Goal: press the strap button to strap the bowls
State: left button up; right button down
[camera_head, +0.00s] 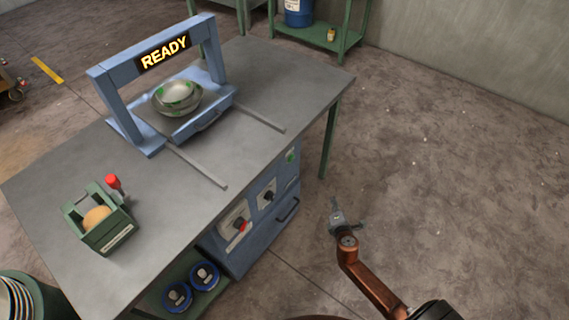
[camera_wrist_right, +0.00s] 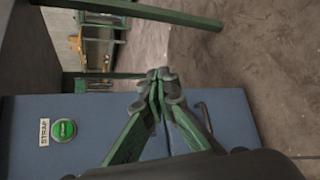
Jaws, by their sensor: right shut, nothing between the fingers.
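The green strap button (camera_wrist_right: 64,130) sits on the blue cabinet face beside a white STRAP label (camera_wrist_right: 44,132) in the right wrist view. In the head view it shows as a small green spot (camera_head: 291,156) near the cabinet's upper right. My right gripper (camera_head: 336,203) is shut and empty, to the right of the cabinet and apart from it. In the wrist view its closed fingertips (camera_wrist_right: 158,82) lie to the right of the button. The bowls (camera_head: 177,97), metal with green marks, sit nested under the blue frame (camera_head: 97,88) with a lit READY sign. My left gripper is out of view.
The grey table (camera_head: 262,88) carries a green caddy (camera_head: 111,237) and two rails. The blue cabinet (camera_head: 262,240) under it has knobs and a handle. A green table leg (camera_head: 328,140) stands near my right gripper. The floor at right is clear.

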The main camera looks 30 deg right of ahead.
aim_at(291, 159)
pick_arm(q)
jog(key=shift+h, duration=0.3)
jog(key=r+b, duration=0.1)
jog(key=b, duration=0.2)
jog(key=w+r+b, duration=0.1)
jog(key=b, duration=0.2)
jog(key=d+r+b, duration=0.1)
jog(key=b, duration=0.2)
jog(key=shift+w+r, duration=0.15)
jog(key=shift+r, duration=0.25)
pick_arm(e)
jog(key=w+a+r+n+t, duration=0.2)
jog(key=w+r+n+t, duration=0.1)
jog(key=r, duration=0.3)
jog(key=w+a+r+n+t+h, duration=0.1)
jog(key=w+a+r+n+t, duration=0.1)
jog(key=r, duration=0.5)
jog(key=w+n+t, duration=0.1)
jog(key=w, duration=0.1)
jog(key=shift+w+a+r, duration=0.2)
jog(key=shift+w+a, duration=0.1)
jog(key=shift+a, duration=0.1)
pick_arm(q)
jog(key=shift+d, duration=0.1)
pick_arm(e)
jog(key=w+a, duration=0.3)
jog(key=w, duration=0.5)
jog(key=shift+a, duration=0.2)
jog(key=shift+f, duration=0.1)
jog(key=shift+w, duration=0.2)
